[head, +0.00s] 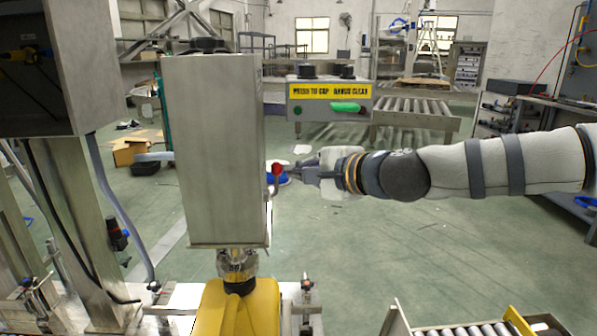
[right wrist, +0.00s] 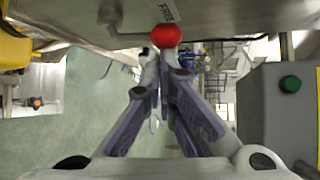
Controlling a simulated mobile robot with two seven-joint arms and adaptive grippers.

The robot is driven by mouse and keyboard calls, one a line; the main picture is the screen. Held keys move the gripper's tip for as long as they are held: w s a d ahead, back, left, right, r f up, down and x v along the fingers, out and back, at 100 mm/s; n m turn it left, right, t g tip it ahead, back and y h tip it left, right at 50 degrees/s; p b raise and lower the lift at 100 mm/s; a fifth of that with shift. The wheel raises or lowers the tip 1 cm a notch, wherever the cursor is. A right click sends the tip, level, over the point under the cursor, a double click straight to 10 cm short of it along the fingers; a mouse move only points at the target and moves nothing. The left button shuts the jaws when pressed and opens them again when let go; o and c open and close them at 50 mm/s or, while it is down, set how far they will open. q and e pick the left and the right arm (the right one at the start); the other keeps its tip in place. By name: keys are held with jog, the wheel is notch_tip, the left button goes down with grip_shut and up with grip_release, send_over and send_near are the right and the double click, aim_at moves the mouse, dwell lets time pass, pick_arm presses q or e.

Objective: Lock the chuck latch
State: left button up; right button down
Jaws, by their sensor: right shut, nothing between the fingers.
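The chuck latch is a lever with a red ball knob (head: 277,168) at the right side of the tall steel housing (head: 212,150). My right gripper (head: 287,172) reaches in from the right. Its fingers (right wrist: 160,62) are closed with nothing between them, and the tips are close to the knob. I cannot tell whether they touch it. The chuck (head: 237,263) is below the housing, above a yellow container (head: 236,308). My left gripper is out of view.
A control box (head: 330,100) with a yellow label and a green button stands behind my right arm; it also shows in the right wrist view (right wrist: 278,115). A roller conveyor (head: 470,328) is at the lower right. The green floor between is open.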

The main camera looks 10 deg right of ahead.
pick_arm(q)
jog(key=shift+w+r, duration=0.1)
pick_arm(e)
jog(key=shift+s+a, duration=0.2)
jog(key=shift+s, duration=0.25)
pick_arm(q)
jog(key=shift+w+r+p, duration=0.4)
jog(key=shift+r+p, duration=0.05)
jog(key=shift+p, duration=0.1)
pick_arm(e)
jog(key=shift+s+a+f, duration=0.15)
jog(key=shift+s+a, duration=0.05)
jog(key=shift+s, duration=0.65)
dwell(0.5)
jog(key=v, duration=1.2)
jog(key=shift+d, duration=0.1)
